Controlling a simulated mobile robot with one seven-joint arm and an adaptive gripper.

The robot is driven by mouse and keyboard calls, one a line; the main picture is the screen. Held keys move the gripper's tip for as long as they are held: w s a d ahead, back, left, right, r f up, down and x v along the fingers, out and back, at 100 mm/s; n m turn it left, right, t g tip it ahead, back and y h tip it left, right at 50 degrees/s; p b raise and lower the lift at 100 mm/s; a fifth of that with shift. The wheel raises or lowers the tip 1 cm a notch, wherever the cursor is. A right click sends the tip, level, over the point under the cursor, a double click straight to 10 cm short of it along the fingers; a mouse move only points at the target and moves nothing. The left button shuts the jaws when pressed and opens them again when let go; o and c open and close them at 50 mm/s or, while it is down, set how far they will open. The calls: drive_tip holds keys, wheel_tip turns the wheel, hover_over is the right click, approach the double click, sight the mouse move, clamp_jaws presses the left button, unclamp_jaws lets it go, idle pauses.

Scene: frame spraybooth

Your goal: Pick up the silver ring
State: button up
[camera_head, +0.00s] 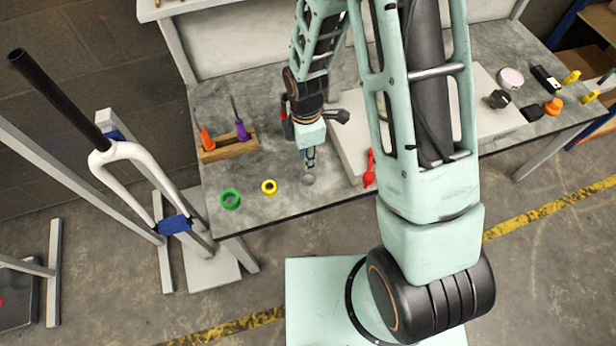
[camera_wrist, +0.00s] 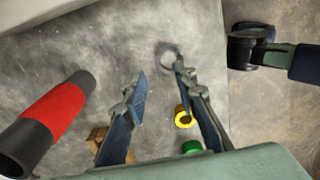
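The silver ring (camera_head: 308,179) lies flat on the grey worktop near its front edge, right of the yellow ring (camera_head: 268,186) and green ring (camera_head: 230,199). My gripper (camera_head: 309,158) points down just behind and above it. In the wrist view my gripper (camera_wrist: 158,78) is open, with nothing between its fingers. There the silver ring (camera_wrist: 167,50) shows just beyond the right fingertip, which overlaps it slightly. The yellow ring (camera_wrist: 183,117) and green ring (camera_wrist: 191,147) show at the lower right, partly behind that finger.
A wooden holder (camera_head: 228,150) with orange- and purple-handled tools stands to the left. A pale raised panel (camera_head: 350,138) lies to the right, with a red tool (camera_head: 369,170) at its edge. A cylinder with a red band (camera_wrist: 52,112) fills the wrist view's left side. Bare worktop surrounds the rings.

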drive_tip(key=shift+f+b, duration=0.55)
drive_tip(key=shift+f, duration=2.45)
drive_tip(key=shift+c, duration=0.4)
clamp_jaws()
